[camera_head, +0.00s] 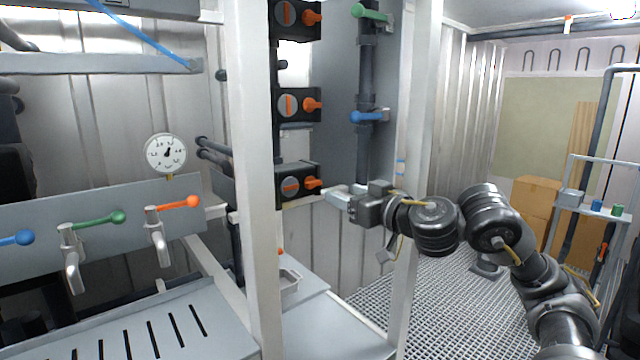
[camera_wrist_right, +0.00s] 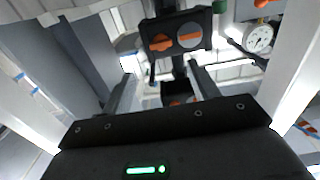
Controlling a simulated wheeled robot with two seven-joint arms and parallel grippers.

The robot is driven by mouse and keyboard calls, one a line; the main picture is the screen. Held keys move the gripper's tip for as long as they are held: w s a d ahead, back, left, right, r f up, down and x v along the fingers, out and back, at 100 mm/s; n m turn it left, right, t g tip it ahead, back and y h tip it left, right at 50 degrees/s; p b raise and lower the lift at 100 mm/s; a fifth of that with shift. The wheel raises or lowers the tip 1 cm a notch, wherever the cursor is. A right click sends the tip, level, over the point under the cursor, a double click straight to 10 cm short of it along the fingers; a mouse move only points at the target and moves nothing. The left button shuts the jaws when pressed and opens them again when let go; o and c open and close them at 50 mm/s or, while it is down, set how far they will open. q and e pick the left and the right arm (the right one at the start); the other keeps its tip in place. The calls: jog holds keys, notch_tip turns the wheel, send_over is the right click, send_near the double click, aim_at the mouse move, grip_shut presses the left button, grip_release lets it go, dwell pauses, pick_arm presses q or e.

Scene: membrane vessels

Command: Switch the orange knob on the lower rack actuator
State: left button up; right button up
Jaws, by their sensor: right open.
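The lower rack actuator (camera_head: 283,176) is a black box on the rack post, with a round grey dial bearing an orange bar and an orange knob (camera_head: 313,183) sticking out to the right. My right gripper (camera_head: 336,193) is open and empty just right of this knob and slightly below it, apparently with a small gap. In the right wrist view, my two fingers (camera_wrist_right: 163,82) point at a dark box with an orange part (camera_wrist_right: 176,101) low between them; I cannot tell for sure which actuator it is. My left gripper is not in view.
The middle actuator (camera_head: 292,104) and top actuator (camera_head: 292,18) sit above on the same post. White uprights (camera_head: 252,180) stand left and right of the rack. A dark pipe with a blue valve handle (camera_head: 368,117) is behind. A panel with a gauge (camera_head: 166,153) is left.

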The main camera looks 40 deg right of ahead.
aim_at(315, 183)
jog(key=w+p, duration=0.1)
jog(key=w, duration=0.8)
jog(key=shift+w+p, duration=0.3)
jog(key=c, duration=1)
